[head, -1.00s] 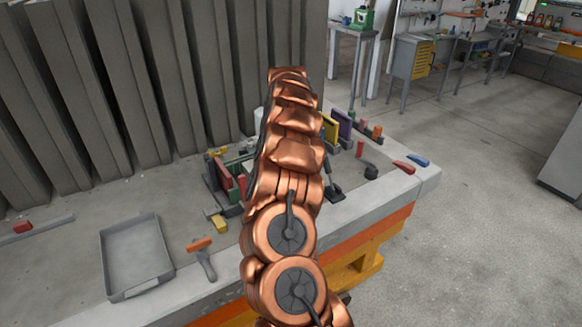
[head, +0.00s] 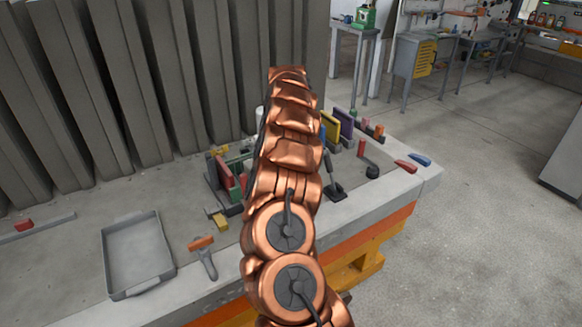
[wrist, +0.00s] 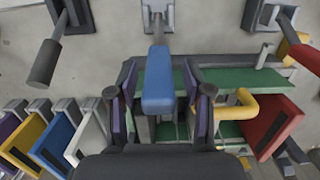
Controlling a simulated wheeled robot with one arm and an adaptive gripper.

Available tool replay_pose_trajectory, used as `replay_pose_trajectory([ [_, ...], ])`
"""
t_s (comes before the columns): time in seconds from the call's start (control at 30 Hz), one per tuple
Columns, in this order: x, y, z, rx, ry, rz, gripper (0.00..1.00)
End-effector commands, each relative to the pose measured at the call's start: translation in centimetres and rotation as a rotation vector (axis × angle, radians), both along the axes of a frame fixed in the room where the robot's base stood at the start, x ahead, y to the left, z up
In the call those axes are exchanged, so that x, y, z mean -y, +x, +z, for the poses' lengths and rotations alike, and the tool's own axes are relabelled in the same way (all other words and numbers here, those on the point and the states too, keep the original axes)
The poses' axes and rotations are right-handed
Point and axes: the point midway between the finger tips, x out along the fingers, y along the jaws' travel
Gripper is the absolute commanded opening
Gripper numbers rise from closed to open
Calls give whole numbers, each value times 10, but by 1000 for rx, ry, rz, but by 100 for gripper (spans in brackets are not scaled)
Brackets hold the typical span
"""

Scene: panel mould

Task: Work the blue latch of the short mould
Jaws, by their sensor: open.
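The blue latch (wrist: 158,88) shows in the middle of the wrist view as a blue bar on a grey bracket, lying between my fingers. My gripper (wrist: 160,72) is open, with one dark finger on each side of the latch. I cannot tell whether either finger touches it. The mould (wrist: 240,80) has green walls and dark grey edges around and behind the latch. In the head view my copper arm hides the gripper and the latch; part of a red and green mould (head: 226,177) shows left of the arm.
A yellow handle (wrist: 240,105) and a red plate (wrist: 275,126) stand close right of the gripper. Yellow, blue and white panels (wrist: 52,146) stand lower left. An empty grey tray (head: 138,256) lies on the bench's left.

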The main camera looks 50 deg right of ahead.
Motion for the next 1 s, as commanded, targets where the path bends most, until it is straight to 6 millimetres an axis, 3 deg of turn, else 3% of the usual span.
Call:
replay_pose_trajectory([
  [0.27, 1, 1, 7, 2, -4, -1, 50],
  [0.7, 3, 8, 66, 4, -4, -2, 50],
  [1.0, 3, 10, 92, 2, -1, 0, 50],
])
